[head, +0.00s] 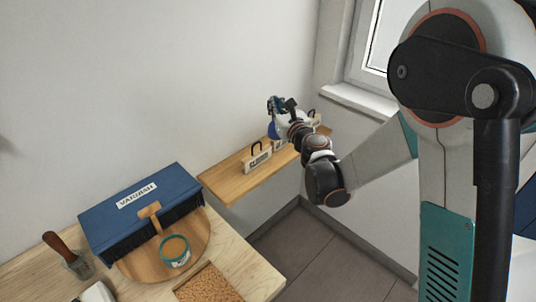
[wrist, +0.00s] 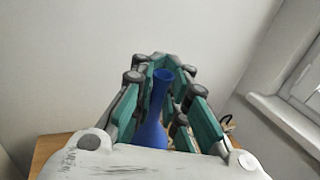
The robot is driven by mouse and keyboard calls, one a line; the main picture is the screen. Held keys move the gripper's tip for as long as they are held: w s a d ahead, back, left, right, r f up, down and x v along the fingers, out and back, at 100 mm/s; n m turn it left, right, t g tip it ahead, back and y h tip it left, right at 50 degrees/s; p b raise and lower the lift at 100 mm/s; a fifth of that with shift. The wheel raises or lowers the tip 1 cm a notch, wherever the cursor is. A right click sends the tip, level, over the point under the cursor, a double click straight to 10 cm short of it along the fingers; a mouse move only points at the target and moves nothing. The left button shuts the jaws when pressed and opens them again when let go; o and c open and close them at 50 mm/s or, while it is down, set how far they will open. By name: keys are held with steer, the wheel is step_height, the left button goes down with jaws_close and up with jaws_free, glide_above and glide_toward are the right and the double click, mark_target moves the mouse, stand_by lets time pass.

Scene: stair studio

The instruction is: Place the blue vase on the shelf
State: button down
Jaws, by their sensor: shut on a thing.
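The blue vase (wrist: 151,130) has a narrow neck and a wider body. My gripper (wrist: 162,68) is shut on its neck, with the teal fingers on either side in the wrist view. In the head view, my gripper (head: 283,107) is at the far part of the wooden shelf (head: 229,182), near the wall. Only a small blue part of the vase (head: 272,130) shows there, beside my wrist. The vase looks about upright. I cannot tell whether its base touches the shelf; the base is hidden.
A labelled block with a black handle (head: 257,161) stands on the shelf, and similar ones stand farther back, partly behind my arm. The near shelf end is bare. A window sill (head: 358,101) is at right. A worktop (head: 238,264) holds a blue box (head: 140,205), brush and teal tin.

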steer(key=s+a+n+g+y+b, duration=0.1)
steer(key=s+a+n+g+y, duration=0.1)
steer(key=a, duration=0.7)
steer(key=s+a+n+g+y+b, duration=0.1)
steer(key=s+a+n+g+y, duration=0.15)
steer(key=a, duration=0.65)
step_height(320, 180, down, 20)
steer(key=b, duration=0.6)
steer(key=shift+w+f+t+b, duration=0.2)
steer(key=shift+w+t+b, duration=0.15)
steer(key=shift+w, duration=0.05)
steer(key=shift+a+f+m, duration=0.1)
steer(key=shift+m, duration=0.15)
steer(key=c, duration=1.6)
jaws_free()
steer(key=shift+o, duration=0.2)
